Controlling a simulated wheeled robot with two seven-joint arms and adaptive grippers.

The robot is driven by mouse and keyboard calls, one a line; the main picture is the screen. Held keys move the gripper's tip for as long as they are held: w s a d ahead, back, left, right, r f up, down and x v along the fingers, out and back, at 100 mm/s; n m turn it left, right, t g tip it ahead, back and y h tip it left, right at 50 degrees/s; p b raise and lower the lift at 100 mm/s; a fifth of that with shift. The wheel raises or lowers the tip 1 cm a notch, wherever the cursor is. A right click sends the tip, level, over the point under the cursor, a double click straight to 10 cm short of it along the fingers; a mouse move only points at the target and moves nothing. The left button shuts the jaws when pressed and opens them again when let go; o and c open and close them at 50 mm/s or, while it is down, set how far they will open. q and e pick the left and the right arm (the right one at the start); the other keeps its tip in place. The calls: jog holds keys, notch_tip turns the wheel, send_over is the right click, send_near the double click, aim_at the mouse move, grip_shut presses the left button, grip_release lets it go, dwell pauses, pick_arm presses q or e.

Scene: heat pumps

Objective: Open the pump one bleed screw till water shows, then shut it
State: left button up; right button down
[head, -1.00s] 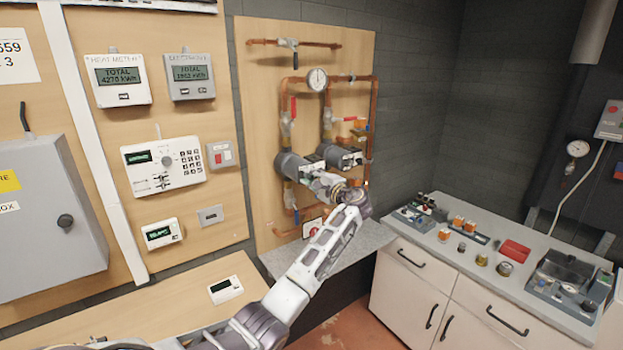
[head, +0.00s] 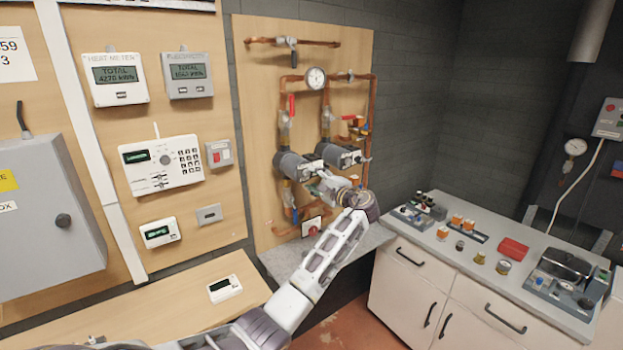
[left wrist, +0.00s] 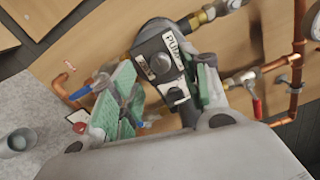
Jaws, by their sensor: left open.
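Two dark pumps sit on the copper pipework of the wooden board: a left pump (head: 291,164) and a right pump (head: 335,153). My left gripper (head: 318,186) is in front of and slightly below them. In the left wrist view, my left gripper (left wrist: 160,92) is open, its green-padded fingers apart. A dark pump body (left wrist: 157,48) with a white "PUMP" label (left wrist: 172,46) lies beyond and partly between the fingers; its number is not readable. A round grey screw-like disc (left wrist: 160,63) shows on its face. Contact cannot be told. No water shows. My right gripper is out of view.
A pressure gauge (head: 316,78) and red-handled valve (head: 292,106) are above the pumps. A grey shelf (head: 362,243) lies below the board. A worktop (head: 475,273) with small parts and a red box (head: 514,248) stands right. A grey cabinet (head: 40,220) is left.

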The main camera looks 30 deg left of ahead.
pick_arm(q)
jog(key=v, duration=0.9)
jog(key=shift+w, duration=0.1)
dwell(0.5)
